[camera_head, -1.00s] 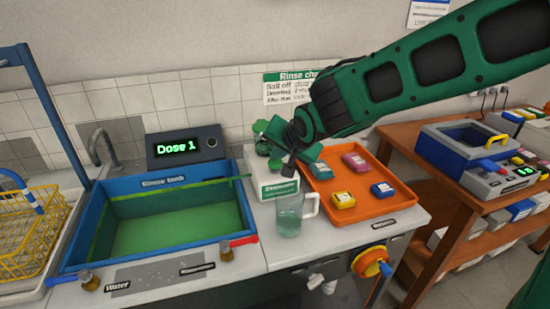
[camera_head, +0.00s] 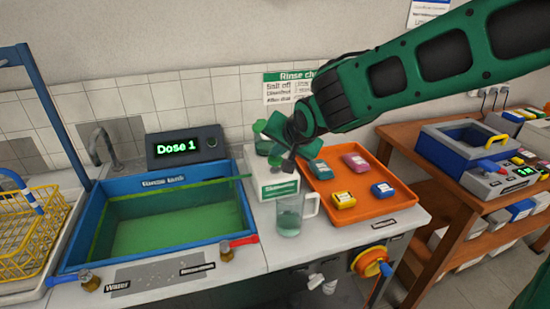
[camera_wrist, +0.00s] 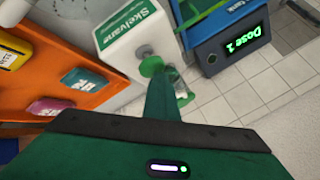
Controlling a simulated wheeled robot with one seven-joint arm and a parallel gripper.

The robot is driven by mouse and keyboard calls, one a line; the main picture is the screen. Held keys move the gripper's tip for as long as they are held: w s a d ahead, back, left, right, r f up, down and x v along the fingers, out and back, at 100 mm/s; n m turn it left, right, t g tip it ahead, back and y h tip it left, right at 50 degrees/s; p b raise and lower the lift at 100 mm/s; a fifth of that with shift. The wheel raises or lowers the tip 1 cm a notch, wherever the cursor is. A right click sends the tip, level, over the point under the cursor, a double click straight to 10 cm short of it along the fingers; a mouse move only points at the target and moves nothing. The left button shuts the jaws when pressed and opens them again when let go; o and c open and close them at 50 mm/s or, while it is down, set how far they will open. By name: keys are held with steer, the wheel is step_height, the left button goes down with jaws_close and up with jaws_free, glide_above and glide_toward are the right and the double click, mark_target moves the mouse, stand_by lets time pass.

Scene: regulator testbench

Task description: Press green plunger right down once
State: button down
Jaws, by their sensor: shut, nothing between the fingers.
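The dispenser (camera_head: 279,189) is a white box with a green label, standing between the blue tank and the orange tray. It also shows in the wrist view (camera_wrist: 130,32). The green plunger (camera_wrist: 151,66) is a round cap on the dispenser in the wrist view. In the head view my gripper crowds the green parts there, so I cannot clearly separate the plunger. My gripper (camera_head: 288,160) is shut and empty, over the dispenser top. In the wrist view its closed green fingers (camera_wrist: 160,82) end right at the cap; I cannot tell whether they touch it.
A display (camera_head: 184,147) behind the tank reads "Dose 1". A clear jug (camera_head: 289,221) stands in front of the dispenser. The orange tray (camera_head: 355,207) on the right holds several coloured packs. The blue tank (camera_head: 83,228) holds green liquid. A tiled wall is close behind.

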mark_target(277, 161)
steer(key=shift+r, duration=0.8)
steer(key=shift+r, duration=2.5)
steer(key=s+d+f+g+h, duration=0.15)
steer(key=s+d, duration=0.25)
steer(key=d, duration=0.6)
steer(key=s+d+f+m+g+h, duration=0.15)
steer(key=s+d, duration=0.25)
steer(key=d, duration=0.6)
steer(key=s+d+f+g+h, duration=0.1)
steer(key=s+d+f, duration=0.25)
steer(key=d, duration=0.65)
steer(key=s+d+f+g, duration=0.2)
steer(key=s+d, duration=0.2)
steer(key=s, duration=0.7)
steer(key=s+d+f+g, duration=0.2)
steer(key=s+d, duration=0.3)
steer(key=s, duration=0.7)
steer(key=shift+s+g+y, duration=0.2)
steer(key=shift+g+y, duration=0.1)
steer(key=shift+y, duration=0.1)
steer(key=shift+d, duration=0.1)
